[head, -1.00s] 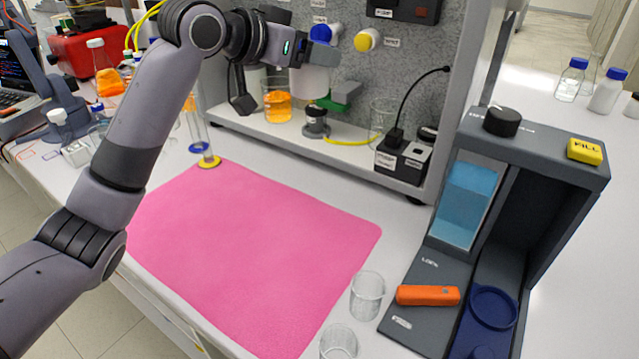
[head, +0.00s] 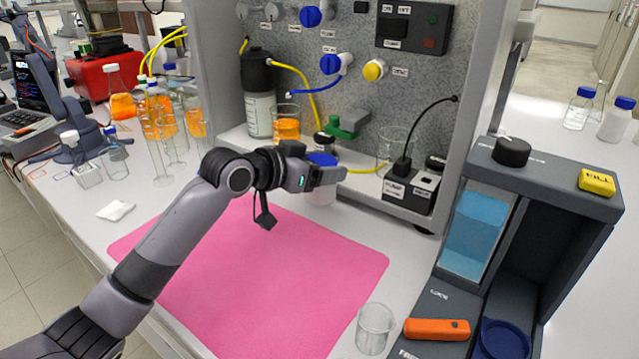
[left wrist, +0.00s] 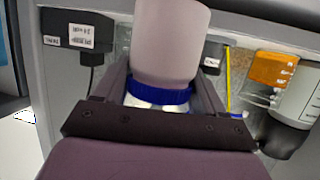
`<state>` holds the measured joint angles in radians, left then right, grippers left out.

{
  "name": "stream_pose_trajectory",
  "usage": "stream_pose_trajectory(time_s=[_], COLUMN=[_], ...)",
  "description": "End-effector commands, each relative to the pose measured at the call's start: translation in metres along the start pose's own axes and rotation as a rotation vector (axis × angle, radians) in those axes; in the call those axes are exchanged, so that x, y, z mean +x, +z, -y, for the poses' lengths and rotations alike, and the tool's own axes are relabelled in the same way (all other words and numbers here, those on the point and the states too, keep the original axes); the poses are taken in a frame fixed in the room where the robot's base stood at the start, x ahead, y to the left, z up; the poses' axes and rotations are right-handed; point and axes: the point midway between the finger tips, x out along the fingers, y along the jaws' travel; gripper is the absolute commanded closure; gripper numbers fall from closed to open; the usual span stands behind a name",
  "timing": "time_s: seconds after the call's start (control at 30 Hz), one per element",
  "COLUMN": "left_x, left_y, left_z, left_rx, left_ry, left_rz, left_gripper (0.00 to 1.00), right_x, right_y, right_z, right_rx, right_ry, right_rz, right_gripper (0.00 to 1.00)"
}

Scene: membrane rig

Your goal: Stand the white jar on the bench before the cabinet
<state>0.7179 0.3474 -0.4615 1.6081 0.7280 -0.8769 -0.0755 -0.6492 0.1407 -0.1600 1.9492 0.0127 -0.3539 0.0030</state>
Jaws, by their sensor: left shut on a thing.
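The white jar (head: 321,192) with a blue lid is in my left gripper (head: 322,171), just in front of the cabinet (head: 348,172) and near the back edge of the pink mat. The jar looks upright. I cannot tell whether its base touches the bench (head: 400,240). In the left wrist view the jar's pale body (left wrist: 170,45) and blue lid (left wrist: 160,94) show between the fingers, which are shut on it near the lid. The fingers partly hide the jar in the head view. My right gripper is not in view.
The pink mat (head: 290,270) is mostly clear. A glass beaker (head: 374,328) stands right of it, beside a dark grey device (head: 580,205) with a blue tank. Orange-filled glassware (head: 158,122) stands at left. Inside the cabinet are a bottle (head: 260,105) and an orange beaker (head: 287,128).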

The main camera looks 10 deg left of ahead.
Motion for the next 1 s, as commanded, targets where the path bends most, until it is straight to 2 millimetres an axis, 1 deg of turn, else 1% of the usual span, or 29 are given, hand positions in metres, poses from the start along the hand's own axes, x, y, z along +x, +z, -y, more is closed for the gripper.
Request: stream_pose_trajectory(time_s=[0.1,0.23,0.63,0.67,0.7,0.73,1.0], left_x=[0.006,0.012,0.014,0.014,0.014,0.014,0.014], left_y=[0.017,0.034,0.040,0.039,0.039,0.039,0.038], left_z=[-0.001,0.000,-0.001,-0.001,-0.001,-0.001,0.000], left_rx=[-0.003,-0.003,-0.001,-0.001,-0.001,-0.001,-0.001], left_ry=[0.001,0.001,0.001,0.001,0.001,0.001,0.000], left_rz=[0.004,0.002,0.001,0.001,0.001,0.001,0.001], left_gripper=[0.65,0.65,0.65,0.20,0.07,0.04,0.04], right_x=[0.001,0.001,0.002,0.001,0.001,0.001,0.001], right_y=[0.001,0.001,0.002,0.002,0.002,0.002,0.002], right_z=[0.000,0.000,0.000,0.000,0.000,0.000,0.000], right_rx=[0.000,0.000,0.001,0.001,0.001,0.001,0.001], right_ry=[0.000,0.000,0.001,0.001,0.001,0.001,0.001], right_rz=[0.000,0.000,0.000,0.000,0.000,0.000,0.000], right_gripper=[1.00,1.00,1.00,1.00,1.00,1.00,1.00])
